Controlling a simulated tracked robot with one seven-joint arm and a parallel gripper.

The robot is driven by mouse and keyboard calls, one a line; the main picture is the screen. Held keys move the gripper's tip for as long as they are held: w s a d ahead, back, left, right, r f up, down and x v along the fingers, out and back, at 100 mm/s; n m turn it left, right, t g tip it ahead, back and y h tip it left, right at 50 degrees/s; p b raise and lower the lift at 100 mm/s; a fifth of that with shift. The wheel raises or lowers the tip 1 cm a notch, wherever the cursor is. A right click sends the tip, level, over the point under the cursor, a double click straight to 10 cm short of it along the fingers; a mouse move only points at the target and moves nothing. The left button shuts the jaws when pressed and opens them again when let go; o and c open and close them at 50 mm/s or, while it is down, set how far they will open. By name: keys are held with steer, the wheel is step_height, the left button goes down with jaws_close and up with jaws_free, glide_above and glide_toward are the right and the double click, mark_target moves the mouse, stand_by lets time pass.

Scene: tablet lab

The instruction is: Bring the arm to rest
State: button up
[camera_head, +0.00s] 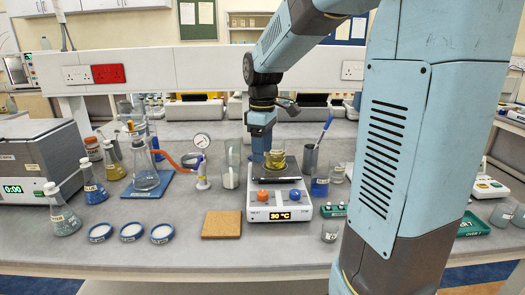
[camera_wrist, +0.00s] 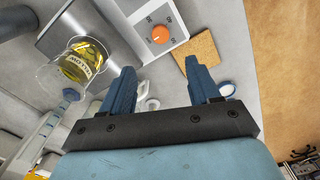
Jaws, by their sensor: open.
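My arm reaches down from the top of the head view, and my gripper (camera_head: 258,156) hangs over the bench close to a glass beaker of yellow liquid (camera_head: 275,160). The beaker stands on the dark plate of a hotplate (camera_head: 279,205) that reads 30 °C. In the wrist view my gripper (camera_wrist: 160,70) has its two blue fingers apart with nothing between them. The beaker (camera_wrist: 84,64) lies left of the fingers there, outside the jaws. From the head view I cannot tell whether a finger touches the beaker.
A cork mat (camera_head: 221,224) lies left of the hotplate. A bench shelf (camera_head: 200,68) runs behind.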

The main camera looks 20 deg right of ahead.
steer(key=s+r+m+t, duration=0.2)
steer(key=s+m, duration=0.3)
steer(key=s, duration=0.5)
steer(key=s+r+m+t, duration=0.1)
steer(key=s+m+t, duration=0.2)
steer(key=s, duration=0.7)
steer(key=shift+r+m+t, duration=0.3)
steer(key=shift+r+m, duration=0.05)
steer(key=shift+m, duration=0.65)
steer(key=shift+a, duration=0.1)
steer(key=shift+c, duration=0.3)
